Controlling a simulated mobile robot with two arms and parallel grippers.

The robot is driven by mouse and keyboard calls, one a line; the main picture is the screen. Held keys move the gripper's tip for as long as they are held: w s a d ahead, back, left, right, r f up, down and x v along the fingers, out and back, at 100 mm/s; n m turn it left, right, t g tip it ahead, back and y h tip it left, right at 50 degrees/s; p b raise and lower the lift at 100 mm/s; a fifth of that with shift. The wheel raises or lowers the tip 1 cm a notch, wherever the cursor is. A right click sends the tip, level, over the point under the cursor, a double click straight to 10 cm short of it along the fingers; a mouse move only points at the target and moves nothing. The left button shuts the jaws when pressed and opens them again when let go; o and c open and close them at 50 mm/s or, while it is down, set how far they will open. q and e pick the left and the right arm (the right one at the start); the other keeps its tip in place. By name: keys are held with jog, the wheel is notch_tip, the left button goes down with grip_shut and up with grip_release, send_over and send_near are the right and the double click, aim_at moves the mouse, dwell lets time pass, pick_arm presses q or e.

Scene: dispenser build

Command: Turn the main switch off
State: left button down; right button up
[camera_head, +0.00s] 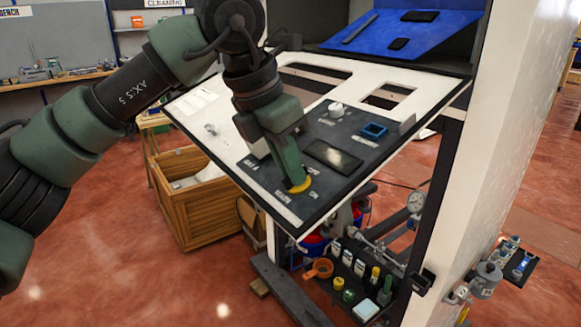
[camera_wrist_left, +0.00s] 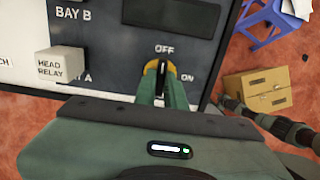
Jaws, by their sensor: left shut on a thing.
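The main switch has a yellow part (camera_head: 301,187) near the front corner of the dark control panel (camera_head: 330,187). It also shows in the wrist view (camera_wrist_left: 151,68), just below the OFF label, with the ON label to its right. My left gripper (camera_head: 295,178) reaches down from above and is shut on the switch; its fingers also show in the wrist view (camera_wrist_left: 162,82). The fingers cover most of the switch, so I cannot tell which label it points to. My right gripper is in neither view.
A dark rectangular display (camera_head: 333,156), a blue square frame (camera_head: 374,131) and a white knob (camera_head: 336,109) sit on the panel. A white block marked HEAD RELAY (camera_wrist_left: 60,66) stands left of the switch. A wooden crate (camera_head: 196,205) stands on the floor beyond.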

pick_arm(q)
jog(key=shift+r, duration=0.1)
dwell(0.3)
jog(key=c, duration=1.5)
grip_release()
jog(key=v, duration=0.7)
jog(key=shift+s+a+r, duration=0.1)
jog(key=shift+a+r, duration=0.1)
jog(key=shift+r, duration=0.1)
